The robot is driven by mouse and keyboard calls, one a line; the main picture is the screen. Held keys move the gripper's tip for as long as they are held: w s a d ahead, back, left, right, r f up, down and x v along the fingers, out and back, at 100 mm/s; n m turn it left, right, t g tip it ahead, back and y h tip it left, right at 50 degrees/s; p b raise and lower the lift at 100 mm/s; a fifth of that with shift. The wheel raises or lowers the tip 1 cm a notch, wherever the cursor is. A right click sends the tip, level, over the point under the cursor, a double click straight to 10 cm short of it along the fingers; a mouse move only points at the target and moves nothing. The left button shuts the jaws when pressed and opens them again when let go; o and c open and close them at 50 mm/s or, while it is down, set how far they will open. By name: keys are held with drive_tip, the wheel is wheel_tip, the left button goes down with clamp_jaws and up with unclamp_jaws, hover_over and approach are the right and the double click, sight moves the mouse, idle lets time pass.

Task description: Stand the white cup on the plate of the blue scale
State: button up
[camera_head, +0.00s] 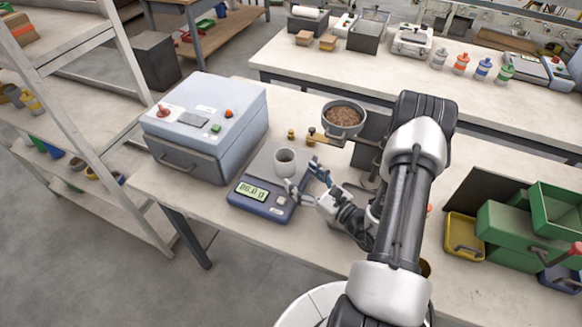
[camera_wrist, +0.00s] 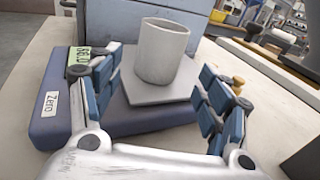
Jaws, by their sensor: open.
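The white cup (camera_head: 285,161) stands upright on the grey plate (camera_head: 262,163) of the blue scale (camera_head: 262,198). In the wrist view the cup (camera_wrist: 162,52) rests on the plate (camera_wrist: 134,95), near its middle, with its open rim up. The scale's green display (camera_head: 252,193) faces the front of the table. My gripper (camera_head: 307,180) is beside the scale, on the cup's right side in the head view. In the wrist view its blue-padded fingers (camera_wrist: 160,95) are spread wide, with a gap to the cup on the right.
A large grey-blue box machine (camera_head: 205,125) stands left of the scale. A bowl of brown pellets (camera_head: 343,117) is behind my gripper, with small brass parts (camera_head: 300,135) near it. Green bins (camera_head: 515,230) and a yellow tray (camera_head: 463,237) are at the right.

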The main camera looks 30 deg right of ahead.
drive_tip(key=v, duration=0.3)
drive_tip(key=shift+s+d, duration=0.1)
drive_tip(key=shift+s, duration=0.25)
drive_tip(key=shift+s+r, duration=0.1)
drive_tip(key=shift+r, duration=0.15)
drive_tip(key=a+r+n+g+y, duration=0.6)
drive_tip(key=a+r+n+y, duration=0.35)
drive_tip(key=a+r, duration=0.3)
drive_tip(key=s+a+r+n+g, duration=0.5)
drive_tip(key=s+a+n+g, duration=0.3)
drive_tip(key=a+n, duration=0.2)
drive_tip(key=s+r+n+g+h, duration=0.3)
drive_tip(key=s+n+h, duration=0.5)
drive_tip(key=s+n, duration=0.1)
drive_tip(key=s+d+r+n+t+h, duration=0.1)
drive_tip(key=d+r+n+t+h, duration=0.3)
drive_tip(key=d+r+t+h, duration=0.1)
drive_tip(key=shift+s+r+n+h, duration=0.15)
drive_tip(key=shift+s+n+h, duration=0.05)
drive_tip(key=shift+n+h, duration=0.15)
